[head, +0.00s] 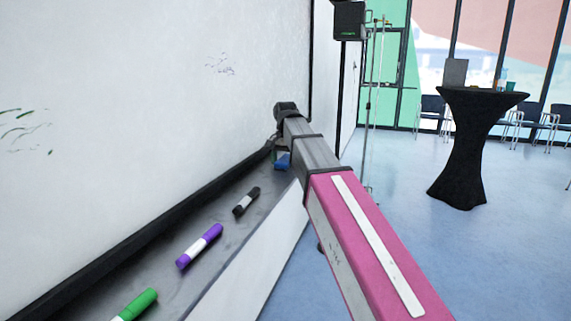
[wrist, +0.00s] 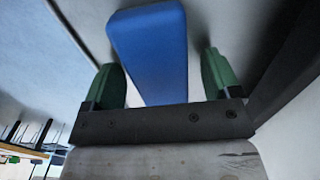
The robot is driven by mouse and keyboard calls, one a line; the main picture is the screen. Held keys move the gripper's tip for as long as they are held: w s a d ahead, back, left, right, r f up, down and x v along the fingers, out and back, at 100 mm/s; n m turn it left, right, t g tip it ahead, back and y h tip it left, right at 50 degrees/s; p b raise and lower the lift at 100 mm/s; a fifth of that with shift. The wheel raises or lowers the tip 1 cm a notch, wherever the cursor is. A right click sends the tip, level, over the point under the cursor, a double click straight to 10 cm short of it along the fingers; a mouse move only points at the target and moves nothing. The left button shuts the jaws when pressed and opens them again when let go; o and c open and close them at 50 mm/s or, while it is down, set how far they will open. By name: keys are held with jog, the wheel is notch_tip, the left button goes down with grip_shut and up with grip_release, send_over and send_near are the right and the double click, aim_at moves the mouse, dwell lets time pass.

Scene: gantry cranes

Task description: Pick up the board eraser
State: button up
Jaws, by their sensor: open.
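The board eraser (head: 283,161) is a blue block on the dark tray under the whiteboard, partly hidden behind my arm in the head view. In the wrist view the eraser (wrist: 152,45) is large and lies lengthwise between the fingers. My gripper (wrist: 163,78) is open, with one green finger on each side of the eraser. A gap shows on both sides, so the fingers look apart from it. The eraser's near end is hidden behind the gripper's dark crossbar. In the head view the fingers are mostly hidden by my arm.
On the tray (head: 222,233) lie a black marker (head: 246,201), a purple marker (head: 199,246) and a green marker (head: 136,305), nearer than the eraser. The whiteboard (head: 150,90) rises along the left. A black-draped table (head: 461,150) stands right, with open floor around it.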

aim_at(285, 158)
jog(key=c, duration=1)
notch_tip(285, 158, up, 9)
jog(key=shift+r, duration=0.55)
jog(key=shift+o, duration=0.4)
